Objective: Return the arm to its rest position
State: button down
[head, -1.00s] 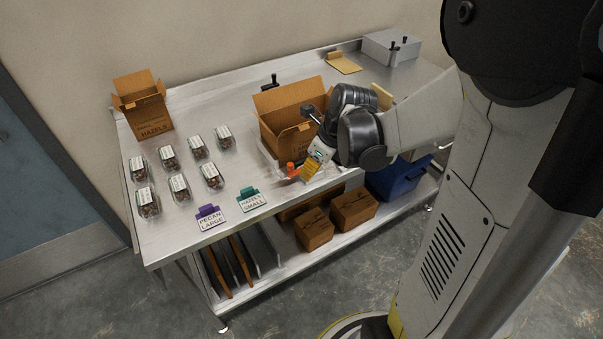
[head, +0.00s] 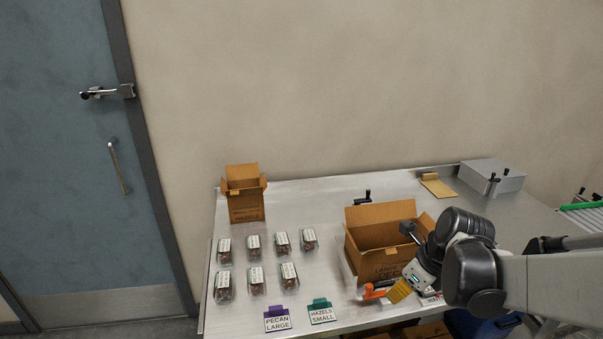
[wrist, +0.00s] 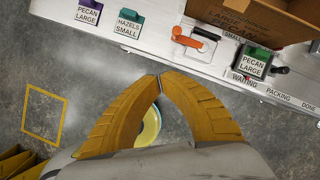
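My gripper (head: 397,292) is in front of the open large carton (head: 372,262), near the bench's front edge. In the wrist view its yellow fingers (wrist: 159,76) meet at their tips with nothing between them. Below the fingertips there is floor. An orange-handled device (head: 374,291) is close beside the gripper in the head view. Several clear clamshell trays (head: 254,246) with white labels stand in two rows on the left of the bench.
An open hazels carton (head: 245,207) stands at the back left. Purple (head: 277,319) and teal (head: 321,312) label stands are at the front. A grey box (head: 492,178) stands at the back right. A strip marked waiting, packing, done (wrist: 275,95) runs along the bench edge.

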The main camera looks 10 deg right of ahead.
jog(key=s+a+r+n+t+h+b, duration=0.1)
jog(key=s+a+r+n, duration=0.2)
jog(key=n, duration=1.1)
jog(key=s+a+r+n+t+h+b, duration=0.1)
jog(key=s+a+n, duration=0.5)
jog(key=n, duration=0.9)
notch_tip(320, 180, up, 3)
jog(key=shift+s+a+f+t, duration=0.2)
jog(key=shift+s+a+t, duration=0.25)
jog(key=shift+t, duration=0.25)
